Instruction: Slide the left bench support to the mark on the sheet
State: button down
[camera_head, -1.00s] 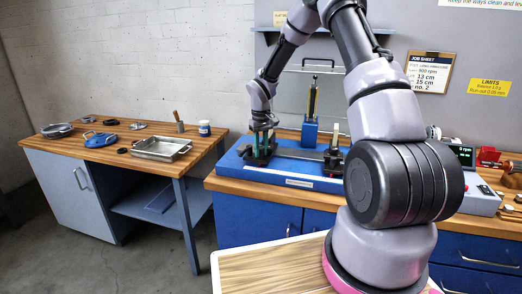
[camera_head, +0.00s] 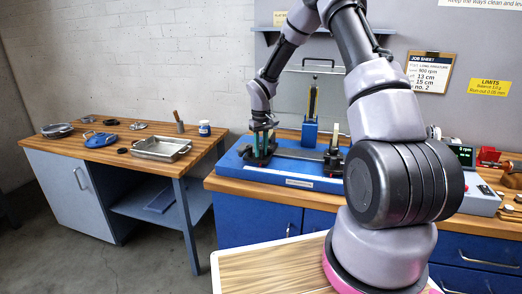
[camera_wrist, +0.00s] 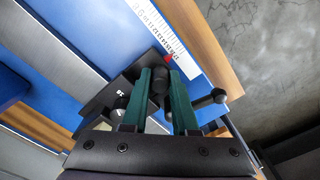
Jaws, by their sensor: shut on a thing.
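The left bench support (camera_head: 262,153) is a dark block on the left part of the blue balancing bench (camera_head: 312,182). My gripper (camera_head: 262,133) is above it with its green fingers pointing down. In the wrist view, the green fingers of my gripper (camera_wrist: 165,88) are shut on a dark knob of the left support (camera_wrist: 108,97). A white scale (camera_wrist: 165,35) runs along the blue bed, with a red pointer beside the support; its numbers are too small to read surely. The job sheet (camera_head: 430,71) hangs on the back panel and shows 13 cm and 15 cm lines.
A second dark support (camera_head: 333,160) stands farther right on the bench, partly behind my arm. A blue post (camera_head: 310,132) stands behind the rail. A side table at left holds a metal tray (camera_head: 160,147) and several small items.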

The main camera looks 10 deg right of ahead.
dwell(0.4)
jog(key=shift+s+d, duration=0.4)
jog(key=shift+d, duration=0.25)
jog(key=shift+s+d, duration=0.35)
jog(key=shift+d, duration=0.3)
jog(key=c, duration=1)
grip_release()
jog(key=shift+o, duration=0.2)
notch_tip(320, 180, up, 11)
